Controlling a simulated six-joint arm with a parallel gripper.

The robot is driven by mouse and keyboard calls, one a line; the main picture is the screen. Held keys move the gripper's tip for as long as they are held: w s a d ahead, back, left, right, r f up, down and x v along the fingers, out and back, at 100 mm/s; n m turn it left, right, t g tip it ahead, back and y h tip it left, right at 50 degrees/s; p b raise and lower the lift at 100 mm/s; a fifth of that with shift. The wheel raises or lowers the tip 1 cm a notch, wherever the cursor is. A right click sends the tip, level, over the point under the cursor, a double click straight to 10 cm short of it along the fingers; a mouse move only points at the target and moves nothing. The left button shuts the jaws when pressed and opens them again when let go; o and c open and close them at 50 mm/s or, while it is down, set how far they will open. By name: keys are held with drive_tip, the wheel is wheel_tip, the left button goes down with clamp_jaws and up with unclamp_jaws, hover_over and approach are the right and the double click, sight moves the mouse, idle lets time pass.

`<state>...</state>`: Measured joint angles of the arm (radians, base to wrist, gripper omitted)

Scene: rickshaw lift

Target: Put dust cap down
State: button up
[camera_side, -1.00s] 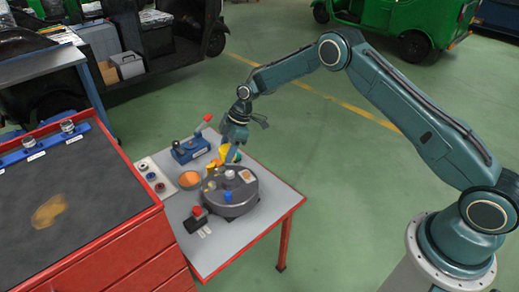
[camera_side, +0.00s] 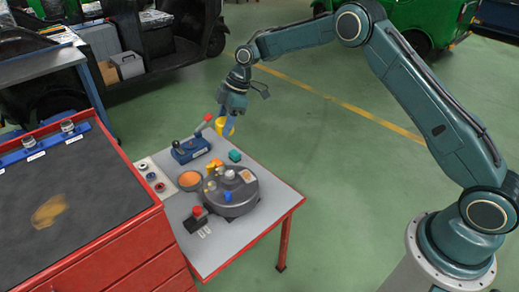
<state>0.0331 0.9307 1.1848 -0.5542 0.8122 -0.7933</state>
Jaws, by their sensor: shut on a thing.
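The dust cap appears to be the yellow cup-like piece (camera_side: 220,124) in the side view, held up in the air above the far edge of the small table. My gripper (camera_side: 229,124) points down with blue fingers and is shut on this yellow piece. The fingers cover part of it, so its full shape is hidden. It is clear of the tabletop and of the parts below.
A red cabinet (camera_side: 120,245) stands left. The table's front right is bare.

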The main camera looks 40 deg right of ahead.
idle(0.3)
drive_tip(key=s+d+f, duration=0.6)
drive_tip(key=d+f, duration=0.1)
drive_tip(key=d, duration=0.2)
drive_tip(key=n, duration=0.2)
hover_over(284, 199)
drive_tip(key=d, duration=0.2)
wheel_tip(284, 199, down, 5)
drive_tip(key=shift+g, duration=0.4)
drive_tip(key=f, duration=1.6)
drive_tip(key=shift+a+f, duration=0.1)
drive_tip(key=shift+a, duration=0.1)
drive_tip(key=shift+f, duration=0.1)
drive_tip(key=shift+f, duration=1.8)
drive_tip(key=shift+f, duration=0.15)
drive_tip(key=o, duration=1)
drive_tip(key=shift+c, duration=0.2)
